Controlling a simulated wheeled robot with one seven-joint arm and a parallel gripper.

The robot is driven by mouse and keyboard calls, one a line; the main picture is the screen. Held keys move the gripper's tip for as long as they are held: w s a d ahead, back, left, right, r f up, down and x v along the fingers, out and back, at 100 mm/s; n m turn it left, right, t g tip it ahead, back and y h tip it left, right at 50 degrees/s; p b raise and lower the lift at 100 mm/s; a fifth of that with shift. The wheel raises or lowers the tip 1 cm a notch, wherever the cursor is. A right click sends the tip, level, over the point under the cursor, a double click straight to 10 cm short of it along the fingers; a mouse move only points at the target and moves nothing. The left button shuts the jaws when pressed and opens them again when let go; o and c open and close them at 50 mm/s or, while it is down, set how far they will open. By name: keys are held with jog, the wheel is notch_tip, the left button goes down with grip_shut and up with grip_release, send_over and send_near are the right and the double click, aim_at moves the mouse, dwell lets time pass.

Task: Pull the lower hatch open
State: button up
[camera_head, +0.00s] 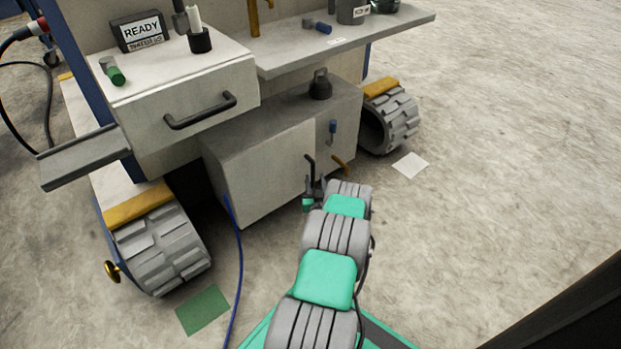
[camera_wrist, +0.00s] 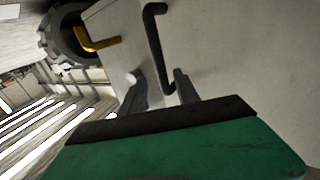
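The lower hatch (camera_head: 262,172) is the pale front panel of the low cabinet under the drawer, and it looks shut. Its dark bar handle (camera_head: 310,164) sits near the panel's right edge. In the wrist view the black handle (camera_wrist: 155,45) stands out from the pale hatch face (camera_wrist: 235,50). My gripper (camera_wrist: 158,85) is open. Its two fingers are apart, with the handle's near end appearing between them. Whether either finger touches the handle cannot be told. In the head view my gripper (camera_head: 313,188) is at the handle's lower end, partly hidden by my arm.
A drawer (camera_head: 190,110) with a dark handle overhangs above. A blue cable (camera_head: 236,270) runs down the left. Treaded wheels (camera_head: 160,250) flank the cabinet. The floor in front is mostly clear.

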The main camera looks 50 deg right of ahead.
aim_at(313, 173)
jog(key=b+x, duration=0.1)
jog(key=x, duration=0.3)
jog(key=shift+w+f+b, duration=0.15)
jog(key=shift+w+b, duration=0.15)
jog(key=shift+w+d, duration=0.3)
jog(key=shift+d, duration=0.15)
jog(key=shift+c, duration=0.6)
grip_shut()
